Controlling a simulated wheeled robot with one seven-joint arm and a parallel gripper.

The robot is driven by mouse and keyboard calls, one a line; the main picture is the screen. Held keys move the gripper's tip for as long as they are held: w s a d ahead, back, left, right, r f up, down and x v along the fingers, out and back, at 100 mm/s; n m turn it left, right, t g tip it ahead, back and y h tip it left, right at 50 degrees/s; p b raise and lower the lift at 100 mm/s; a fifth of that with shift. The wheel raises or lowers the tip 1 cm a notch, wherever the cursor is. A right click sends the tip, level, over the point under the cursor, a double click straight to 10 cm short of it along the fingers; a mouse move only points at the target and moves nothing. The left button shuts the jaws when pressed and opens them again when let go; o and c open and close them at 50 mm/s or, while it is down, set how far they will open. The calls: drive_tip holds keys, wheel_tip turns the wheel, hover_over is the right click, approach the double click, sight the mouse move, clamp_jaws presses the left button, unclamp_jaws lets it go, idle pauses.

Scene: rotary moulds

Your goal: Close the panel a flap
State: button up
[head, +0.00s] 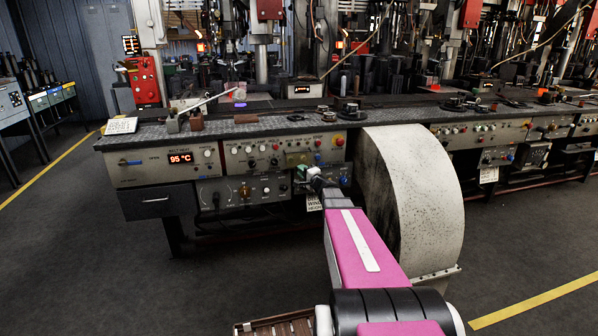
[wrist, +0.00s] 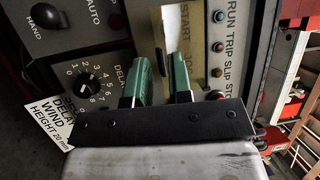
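The control console (head: 250,155) stands ahead of my arm. A tan plate (wrist: 192,40) with dark lettering, including "START", is on its face in the wrist view; it looks like the panel flap, but I cannot tell its hinge or angle. A tan piece (head: 297,158) also shows in the head view, just above my gripper. My gripper (wrist: 161,75) has two green fingers spread apart in front of the console, with a gap between them and nothing clearly held. A pale strip shows beyond the gap. I cannot tell whether the right finger touches the plate.
A large pale curved guard (head: 415,190) stands close to the right of my arm. A dial (wrist: 88,85) and buttons (wrist: 217,47) flank my fingers. A white label (wrist: 75,115) hangs at the lower left. Grey floor (head: 90,220) is clear at left.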

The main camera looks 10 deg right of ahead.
drive_tip(key=o, duration=0.3)
drive_tip(key=shift+d+r, duration=0.1)
drive_tip(key=shift+d, duration=0.1)
drive_tip(key=v, duration=1)
drive_tip(key=shift+s+d, duration=0.15)
drive_tip(key=shift+s, duration=0.25)
